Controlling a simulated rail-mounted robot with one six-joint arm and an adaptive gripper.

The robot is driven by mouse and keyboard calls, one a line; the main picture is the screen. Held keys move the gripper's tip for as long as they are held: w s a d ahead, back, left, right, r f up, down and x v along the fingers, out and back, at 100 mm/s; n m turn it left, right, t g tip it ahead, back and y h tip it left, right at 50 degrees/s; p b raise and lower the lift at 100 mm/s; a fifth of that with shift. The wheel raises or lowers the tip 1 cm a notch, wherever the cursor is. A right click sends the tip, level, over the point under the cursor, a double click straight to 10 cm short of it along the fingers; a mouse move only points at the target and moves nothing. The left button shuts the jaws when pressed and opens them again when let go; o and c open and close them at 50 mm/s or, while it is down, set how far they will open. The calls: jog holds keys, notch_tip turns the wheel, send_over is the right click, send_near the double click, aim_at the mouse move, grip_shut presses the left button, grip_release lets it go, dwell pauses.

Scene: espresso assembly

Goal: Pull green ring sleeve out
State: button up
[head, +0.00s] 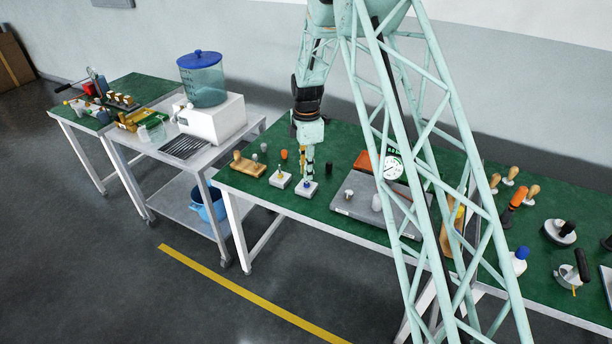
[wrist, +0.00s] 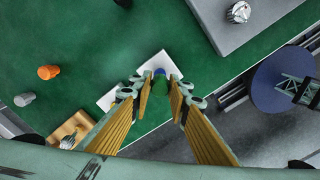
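My gripper (head: 308,170) points straight down over a small white block (head: 305,190) on the green bench top. In the wrist view, its two fingers (wrist: 160,88) stand apart on either side of a small blue-topped piece (wrist: 160,72) on the white block (wrist: 155,62). The blue piece also shows in the head view (head: 309,181), just under the fingertips. Green shows below the blue top between the fingers, but I cannot tell the ring sleeve clearly from the green bench. I see no clear contact between the fingers and the piece.
A second white block (head: 280,180) with a brass-coloured piece stands close on the left. A wooden block (head: 249,164) and an orange piece (head: 284,154) stand near it. A grey plate (head: 352,206) carrying metal pieces lies on the right. The bench's front edge is close.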

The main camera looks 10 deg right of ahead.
grip_shut()
jog(key=shift+r+p, duration=1)
jog(key=shift+r, duration=1.6)
dwell(1.9)
jog(key=shift+r+p, duration=0.6)
jog(key=shift+r, duration=0.8)
